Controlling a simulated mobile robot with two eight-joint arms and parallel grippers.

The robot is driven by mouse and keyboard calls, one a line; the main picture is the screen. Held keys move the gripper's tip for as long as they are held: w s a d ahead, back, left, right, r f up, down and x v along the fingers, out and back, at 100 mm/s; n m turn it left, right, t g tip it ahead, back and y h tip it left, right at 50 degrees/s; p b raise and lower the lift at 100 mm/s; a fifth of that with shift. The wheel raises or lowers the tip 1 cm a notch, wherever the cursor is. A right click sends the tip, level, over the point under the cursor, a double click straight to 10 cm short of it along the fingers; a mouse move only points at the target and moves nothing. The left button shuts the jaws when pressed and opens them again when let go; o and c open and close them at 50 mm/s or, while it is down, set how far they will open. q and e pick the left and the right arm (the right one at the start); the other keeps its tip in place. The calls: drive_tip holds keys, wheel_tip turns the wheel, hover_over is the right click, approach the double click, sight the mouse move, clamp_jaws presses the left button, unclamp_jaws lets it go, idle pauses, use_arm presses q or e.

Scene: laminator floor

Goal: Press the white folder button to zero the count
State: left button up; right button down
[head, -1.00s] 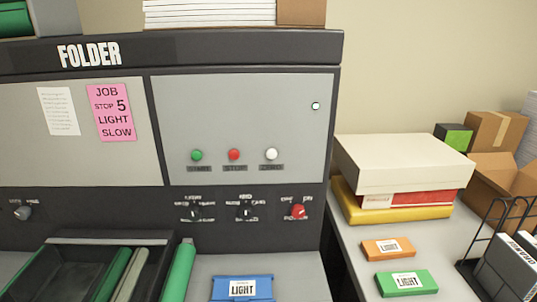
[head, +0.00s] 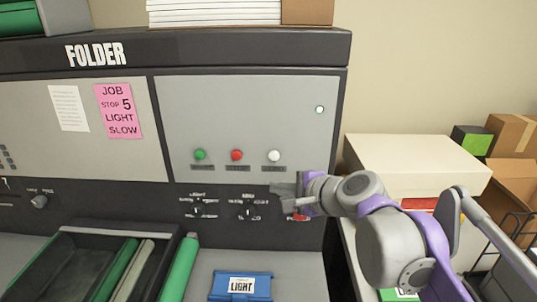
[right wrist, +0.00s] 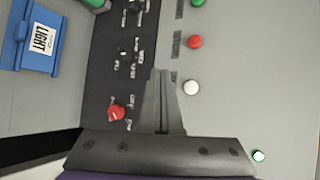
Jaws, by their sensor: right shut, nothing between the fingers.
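The white button (head: 274,156) is the rightmost of three buttons on the folder's grey panel (head: 240,115), right of the red button (head: 237,155) and the green button (head: 200,155). In the right wrist view the white button (right wrist: 191,87) lies just to the right of the fingertips. My right gripper (head: 275,190) is shut and empty, below the white button and in front of the dark knob strip. The fingers also show in the right wrist view (right wrist: 163,75). I cannot tell how far the tips are from the panel. My left gripper is not in view.
A red knob (right wrist: 117,112) sits close to the gripper, partly hidden in the head view. A blue LIGHT box (head: 241,286) lies on the shelf below. A cream box (head: 415,160) stands right of the folder, partly behind my arm. A lit indicator (head: 319,110) is at the panel's upper right.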

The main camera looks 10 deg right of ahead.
sight(274, 156)
drive_tip(key=shift+w+r, duration=0.15)
drive_tip(key=shift+r, duration=0.1)
drive_tip(key=w+d, duration=0.1)
drive_tip(key=w, duration=0.7)
drive_tip(key=shift+w+d, duration=0.35)
idle(2.0)
